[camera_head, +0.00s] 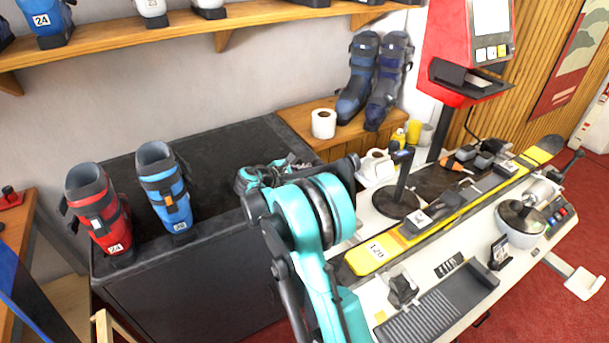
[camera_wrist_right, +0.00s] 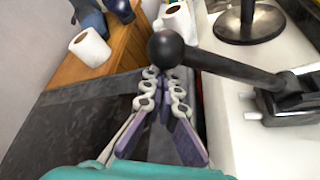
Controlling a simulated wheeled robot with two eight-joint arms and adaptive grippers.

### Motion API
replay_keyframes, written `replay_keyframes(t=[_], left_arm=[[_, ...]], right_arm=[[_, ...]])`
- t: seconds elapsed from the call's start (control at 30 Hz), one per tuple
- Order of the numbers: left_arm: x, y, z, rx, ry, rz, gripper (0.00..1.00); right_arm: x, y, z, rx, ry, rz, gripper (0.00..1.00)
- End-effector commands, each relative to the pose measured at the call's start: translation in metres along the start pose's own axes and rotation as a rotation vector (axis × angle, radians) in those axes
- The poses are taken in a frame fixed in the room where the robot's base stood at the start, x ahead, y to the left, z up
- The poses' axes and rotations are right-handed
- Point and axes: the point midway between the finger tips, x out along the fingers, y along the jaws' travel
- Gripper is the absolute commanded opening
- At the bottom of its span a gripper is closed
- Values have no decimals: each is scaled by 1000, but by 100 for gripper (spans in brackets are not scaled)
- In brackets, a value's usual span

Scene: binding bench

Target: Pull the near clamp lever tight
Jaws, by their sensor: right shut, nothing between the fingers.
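In the right wrist view, a black ball knob (camera_wrist_right: 167,48) sits on a dark lever rod (camera_wrist_right: 235,70) that runs right to a black clamp base (camera_wrist_right: 290,95) on the white bench. My right gripper (camera_wrist_right: 165,75) has its fingers together and holds nothing. Its tips are just below the knob in the picture; I cannot tell whether they touch it. In the head view, my teal arm blocks much of the middle, and I cannot make out the lever or fingertips there. My left gripper is in neither view.
A yellow-and-black ski (camera_head: 375,254) lies along the white bench, beside a black stand (camera_head: 398,203). A grey ridged tray (camera_head: 440,305) is near the front. A dark cabinet (camera_head: 190,270) carries red (camera_head: 97,215) and blue (camera_head: 165,195) ski boots; its top is mostly clear.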

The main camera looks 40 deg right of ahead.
Motion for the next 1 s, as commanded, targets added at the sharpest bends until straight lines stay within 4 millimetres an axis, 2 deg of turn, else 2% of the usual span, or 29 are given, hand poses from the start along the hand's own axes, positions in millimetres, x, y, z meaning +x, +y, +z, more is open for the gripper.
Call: replay_keyframes(t=[0.57, 0.77, 1.0], left_arm=[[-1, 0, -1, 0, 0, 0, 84], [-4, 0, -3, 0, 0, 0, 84], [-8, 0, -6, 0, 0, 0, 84]], right_arm=[[-3, 0, 7, 24, -1, 11, 0], [-10, 0, 21, 107, -1, 51, 0], [-24, -5, 51, 285, -1, 137, 0]])
